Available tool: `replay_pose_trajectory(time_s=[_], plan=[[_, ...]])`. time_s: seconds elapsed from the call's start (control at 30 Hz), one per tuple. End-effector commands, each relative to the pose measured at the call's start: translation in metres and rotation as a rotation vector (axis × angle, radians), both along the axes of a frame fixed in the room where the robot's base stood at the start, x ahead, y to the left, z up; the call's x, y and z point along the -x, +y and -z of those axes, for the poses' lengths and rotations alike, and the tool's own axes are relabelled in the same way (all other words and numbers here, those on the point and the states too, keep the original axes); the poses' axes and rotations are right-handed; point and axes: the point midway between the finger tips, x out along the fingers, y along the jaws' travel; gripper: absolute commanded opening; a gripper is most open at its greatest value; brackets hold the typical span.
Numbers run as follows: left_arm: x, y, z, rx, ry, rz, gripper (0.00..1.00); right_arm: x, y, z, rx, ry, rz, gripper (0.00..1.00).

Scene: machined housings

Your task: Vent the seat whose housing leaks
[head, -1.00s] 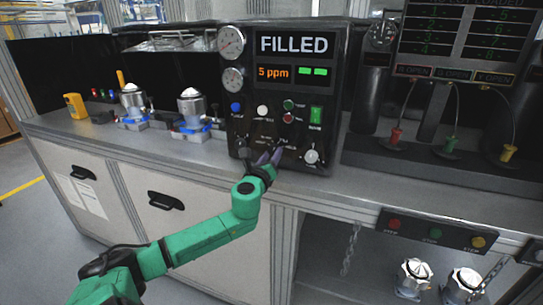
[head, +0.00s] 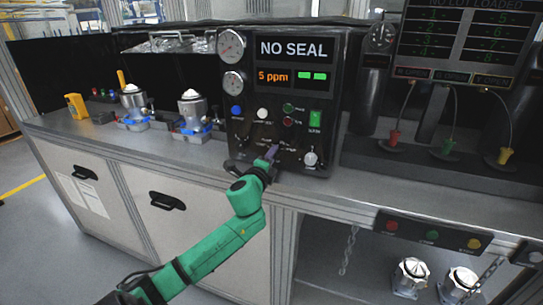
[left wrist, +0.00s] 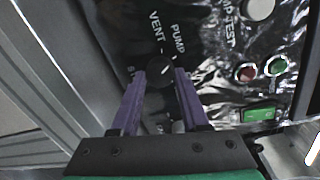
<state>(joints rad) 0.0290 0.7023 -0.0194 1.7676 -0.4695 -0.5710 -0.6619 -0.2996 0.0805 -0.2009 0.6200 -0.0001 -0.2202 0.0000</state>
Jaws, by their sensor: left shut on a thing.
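My left gripper (head: 270,154) is at the lower part of the black control panel (head: 258,178). In the left wrist view its purple fingers (left wrist: 160,78) are shut on a black knob (left wrist: 158,68) beside the labels VENT and PUMP. The panel's display (head: 294,48) reads NO SEAL, with 5 ppm in orange and two green bars below. Two pale-topped housings, a left one (head: 133,97) and a right one (head: 192,106), stand on blue-based seats on the bench left of the panel. My right gripper is not in view.
Two gauges (head: 231,45) sit at the panel's left edge. A yellow handheld device (head: 76,105) stands at the far left. Red (head: 394,138), green and yellow nozzles stand right of the panel. Several buttons surround the knob. Two housings (head: 411,276) sit on the lower shelf.

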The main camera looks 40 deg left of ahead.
Motion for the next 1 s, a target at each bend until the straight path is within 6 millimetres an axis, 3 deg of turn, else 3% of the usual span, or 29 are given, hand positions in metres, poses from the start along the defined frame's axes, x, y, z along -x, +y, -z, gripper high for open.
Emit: replay_pose_trajectory(time_s=[0.5,1.0], plan=[[0.0,0.001,-0.002,0.434,-0.15,-0.001,0.0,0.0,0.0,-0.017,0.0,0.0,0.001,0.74],[0.001,0.001,-0.001,0.612,-0.213,0.0,0.0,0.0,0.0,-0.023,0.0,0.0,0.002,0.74]])
